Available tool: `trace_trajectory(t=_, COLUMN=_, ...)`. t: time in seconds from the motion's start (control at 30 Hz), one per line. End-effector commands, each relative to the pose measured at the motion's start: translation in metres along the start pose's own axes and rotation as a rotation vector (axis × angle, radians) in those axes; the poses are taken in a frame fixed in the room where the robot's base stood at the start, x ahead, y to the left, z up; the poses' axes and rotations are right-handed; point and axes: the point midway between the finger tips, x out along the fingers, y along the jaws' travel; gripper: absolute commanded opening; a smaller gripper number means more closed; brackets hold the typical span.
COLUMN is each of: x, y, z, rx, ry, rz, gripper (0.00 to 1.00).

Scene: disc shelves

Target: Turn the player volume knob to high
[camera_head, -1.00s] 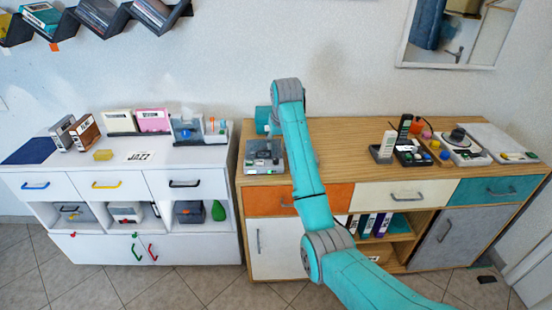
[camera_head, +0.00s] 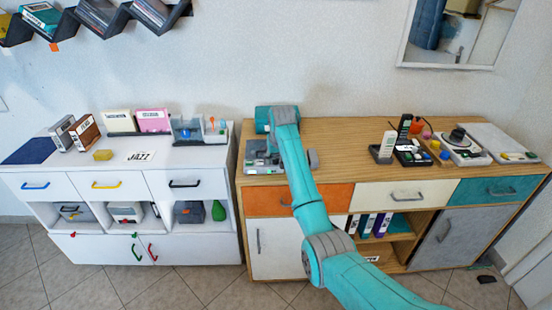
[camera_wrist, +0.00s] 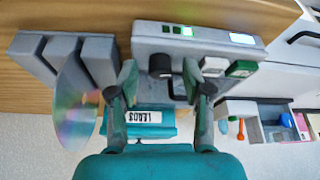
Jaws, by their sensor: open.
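The player (camera_head: 258,150) is a grey unit at the left end of the wooden sideboard, partly hidden by my arm. In the wrist view the player (camera_wrist: 205,45) shows small green lights, a lit display and two buttons, one white and one green. Its black volume knob (camera_wrist: 160,65) stands between the two fingertips of my gripper (camera_wrist: 161,75). The fingers are open, with a visible gap on both sides of the knob. I cannot tell how deep they reach around it. The knob's setting cannot be read.
A teal box (camera_wrist: 150,117) with a label stands behind the player. A grey rack (camera_wrist: 62,55) holding a shiny disc (camera_wrist: 76,100) is close beside my gripper. The white cabinet (camera_head: 95,187) is at the left. The sideboard's middle (camera_head: 345,145) is clear.

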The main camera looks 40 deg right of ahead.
Motion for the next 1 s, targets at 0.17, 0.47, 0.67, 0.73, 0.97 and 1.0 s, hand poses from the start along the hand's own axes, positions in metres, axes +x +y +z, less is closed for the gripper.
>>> trace_trajectory(t=0.17, x=-0.0002, y=0.0, z=0.0, rx=0.0, ry=0.0, rz=0.0, gripper=0.47)
trace_trajectory(t=0.47, x=-0.0002, y=-0.0001, z=0.0001, rx=0.0, ry=0.0, rz=0.0, gripper=0.0)
trace_trajectory(t=0.67, x=-0.0002, y=-0.0004, z=0.0001, rx=0.014, ry=0.0, rz=0.007, gripper=0.0)
trace_trajectory(t=0.73, x=-0.0002, y=-0.0006, z=0.0001, rx=0.032, ry=0.0, rz=0.014, gripper=0.0)
trace_trajectory(t=0.97, x=0.0, y=-0.0024, z=0.0002, rx=0.146, ry=-0.001, rz=0.061, gripper=0.0)
trace_trajectory(t=1.0, x=0.0, y=-0.0023, z=0.0002, rx=0.175, ry=-0.001, rz=0.074, gripper=0.0)
